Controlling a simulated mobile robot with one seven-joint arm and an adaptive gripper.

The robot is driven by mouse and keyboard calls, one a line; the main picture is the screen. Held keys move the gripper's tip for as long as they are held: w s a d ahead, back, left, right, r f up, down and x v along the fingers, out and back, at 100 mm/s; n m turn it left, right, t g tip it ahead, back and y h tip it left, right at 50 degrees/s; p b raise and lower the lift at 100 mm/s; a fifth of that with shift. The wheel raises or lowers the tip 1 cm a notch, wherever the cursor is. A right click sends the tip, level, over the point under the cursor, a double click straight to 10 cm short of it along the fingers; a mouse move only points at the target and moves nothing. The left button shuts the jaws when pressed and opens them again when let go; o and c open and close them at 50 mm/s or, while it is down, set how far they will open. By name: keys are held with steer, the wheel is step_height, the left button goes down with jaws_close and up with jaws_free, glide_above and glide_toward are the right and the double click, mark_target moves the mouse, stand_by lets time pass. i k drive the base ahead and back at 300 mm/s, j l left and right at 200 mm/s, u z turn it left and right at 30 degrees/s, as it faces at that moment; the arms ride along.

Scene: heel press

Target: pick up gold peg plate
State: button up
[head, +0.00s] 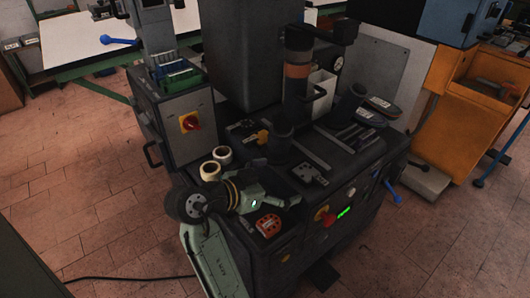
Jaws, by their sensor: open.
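A small piece with a gold-yellow top (262,136), most likely the gold peg plate, sits on the dark machine top, left of the press column's foot. A flat grey plate lies just beside it; I cannot tell whether they are joined. My gripper (286,201) is over the near left part of the machine top, well in front of the gold piece and apart from it. It is open, and I see nothing between its fingers. My arm comes in from the lower left.
Two cream tape rolls (211,171) stand left of my gripper. An orange-red object (268,225) lies just below it. A dark metal block (311,174) lies to the right. The press column (296,90) rises behind. Dark tools and a cup stand farther right.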

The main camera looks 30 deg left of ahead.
mark_target(261, 138)
steer(key=j+u, duration=1.05)
steer(key=k+j, duration=0.05)
steer(key=j, duration=0.05)
